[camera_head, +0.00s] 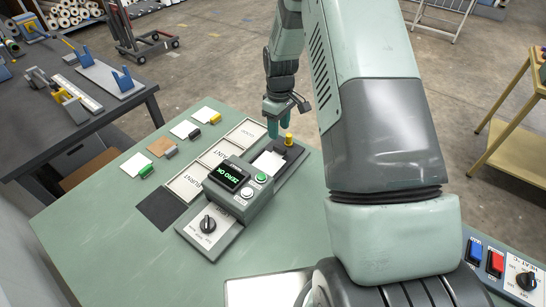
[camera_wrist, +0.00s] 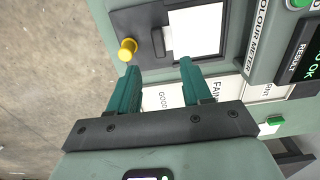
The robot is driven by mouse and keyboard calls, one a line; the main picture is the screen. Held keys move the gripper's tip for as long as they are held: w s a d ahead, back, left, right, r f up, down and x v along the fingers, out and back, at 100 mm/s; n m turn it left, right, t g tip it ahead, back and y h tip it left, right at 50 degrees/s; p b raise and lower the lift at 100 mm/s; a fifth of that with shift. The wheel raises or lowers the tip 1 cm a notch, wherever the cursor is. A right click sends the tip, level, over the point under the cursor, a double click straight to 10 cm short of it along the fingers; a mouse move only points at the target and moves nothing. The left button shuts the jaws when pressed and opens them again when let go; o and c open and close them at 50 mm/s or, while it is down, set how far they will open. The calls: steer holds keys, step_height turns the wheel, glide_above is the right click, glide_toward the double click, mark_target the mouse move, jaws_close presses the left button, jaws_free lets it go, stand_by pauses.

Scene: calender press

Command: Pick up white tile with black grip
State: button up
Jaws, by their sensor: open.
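My gripper (camera_head: 279,126) is open and empty, to the right of the row and beyond the colour meter (camera_head: 240,190). In the wrist view my gripper (camera_wrist: 160,69) shows two spread teal fingers with nothing between them. I cannot make out the black-grip tile in the row there.
A white tile with a green grip (camera_head: 136,163) ends the row at the left. Labelled pads (camera_head: 186,187) lie between the row and the meter. The meter has a white square (camera_head: 268,164) and a yellow knob (camera_head: 289,139). The table's left part is clear.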

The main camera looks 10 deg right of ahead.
mark_target(280, 147)
steer(key=f, duration=0.7)
steer(key=shift+s+d+f, duration=0.1)
steer(key=shift+d+f, duration=0.1)
steer(key=shift+f, duration=0.05)
steer(key=shift+c, duration=0.3)
jaws_close()
